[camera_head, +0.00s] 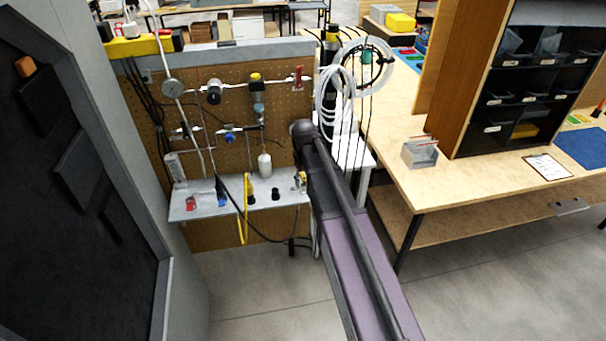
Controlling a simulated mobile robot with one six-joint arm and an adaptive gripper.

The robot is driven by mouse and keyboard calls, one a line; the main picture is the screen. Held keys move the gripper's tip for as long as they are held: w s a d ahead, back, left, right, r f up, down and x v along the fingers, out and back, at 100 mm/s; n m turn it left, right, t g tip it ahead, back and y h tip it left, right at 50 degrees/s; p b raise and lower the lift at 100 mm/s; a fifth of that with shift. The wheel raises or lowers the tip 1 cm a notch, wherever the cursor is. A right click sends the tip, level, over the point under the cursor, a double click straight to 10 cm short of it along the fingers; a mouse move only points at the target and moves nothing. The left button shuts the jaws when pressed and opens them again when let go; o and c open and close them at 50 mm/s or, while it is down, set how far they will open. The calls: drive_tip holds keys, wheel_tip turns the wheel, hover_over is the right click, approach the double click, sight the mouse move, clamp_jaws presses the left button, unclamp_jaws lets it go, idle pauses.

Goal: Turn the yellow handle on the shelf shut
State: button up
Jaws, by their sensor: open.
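A wall-mounted grey shelf (180,211) juts from a pegboard panel. A long, thin yellow handle (243,225) shows at its front middle, hanging below the front edge. A yellow upright piece (246,187) stands just above it; I cannot tell whether the two are joined. A smaller yellow part (302,178) sits at the shelf's right end, close beside my arm. My arm (350,235) reaches up from the lower right, its elbow in front of the panel's right edge. My gripper is not visible, so its distance to the handle cannot be told.
The shelf also carries a red knob (191,203), a blue knob (221,198) and a white bottle (265,165). Pipes and a gauge (173,88) cover the pegboard (205,80). A dark cabinet (70,190) is at left, a wooden workbench (455,185) at right. Floor below is open.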

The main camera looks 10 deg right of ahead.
drive_tip(key=s+f+m+b, duration=0.3)
drive_tip(key=s+f+b, duration=1.1)
drive_tip(key=s, duration=0.3)
drive_tip(key=shift+s+d+f, duration=0.15)
drive_tip(key=shift+s+f, duration=0.15)
drive_tip(key=shift+f, duration=0.15)
drive_tip(key=shift+w+r, duration=0.1)
drive_tip(key=shift+r, duration=0.05)
wheel_tip(320, 180, up, 24)
drive_tip(key=n+p, duration=0.2)
drive_tip(key=p, duration=2.2)
hover_over(302, 175)
drive_tip(key=w, duration=0.2)
drive_tip(key=shift+f, duration=0.25)
drive_tip(key=shift+f+b, duration=0.2)
drive_tip(key=shift+b, duration=0.25)
wheel_tip(302, 175, down, 13)
drive_tip(key=b, duration=1.3)
drive_tip(key=shift+f, duration=0.2)
clamp_jaws()
